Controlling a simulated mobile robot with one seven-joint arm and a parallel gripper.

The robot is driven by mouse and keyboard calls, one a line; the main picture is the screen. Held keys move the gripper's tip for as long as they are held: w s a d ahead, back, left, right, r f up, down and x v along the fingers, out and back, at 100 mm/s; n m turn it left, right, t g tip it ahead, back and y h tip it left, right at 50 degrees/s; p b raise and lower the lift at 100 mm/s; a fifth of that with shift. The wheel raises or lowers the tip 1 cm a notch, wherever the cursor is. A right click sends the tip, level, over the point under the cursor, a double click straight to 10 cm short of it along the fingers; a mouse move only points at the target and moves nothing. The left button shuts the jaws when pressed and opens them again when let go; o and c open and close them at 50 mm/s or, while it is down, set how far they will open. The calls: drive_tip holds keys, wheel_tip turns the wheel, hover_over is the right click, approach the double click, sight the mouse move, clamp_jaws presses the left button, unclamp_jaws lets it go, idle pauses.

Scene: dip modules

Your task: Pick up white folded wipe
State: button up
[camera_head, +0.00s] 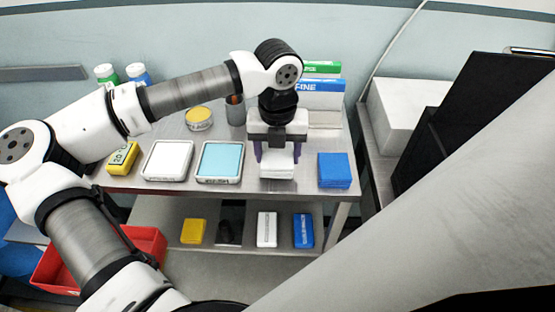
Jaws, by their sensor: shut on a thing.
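The white folded wipe (277,170) is on the metal table, toward its front right, with its folded layers showing at the front. My gripper (277,158) points straight down over it, with one dark purple finger at each side. The gripper is shut on the wipe. The palm and fingers hide the wipe's back part. I cannot tell whether the wipe is lifted clear of the table or still touches it.
A blue block (334,170) lies close to the right. A light-blue tray (219,162) and a white tray (167,160) lie to the left. Boxes (320,92) stand behind the gripper. The lower shelf (345,238) holds several small packs. A red bin (145,240) is at the lower left.

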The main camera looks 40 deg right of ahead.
sight(278, 153)
wheel_tip(278, 153, up, 17)
drive_tip(key=b, duration=0.2)
drive_tip(key=shift+r+b, duration=0.15)
drive_tip(key=shift+b, duration=0.25)
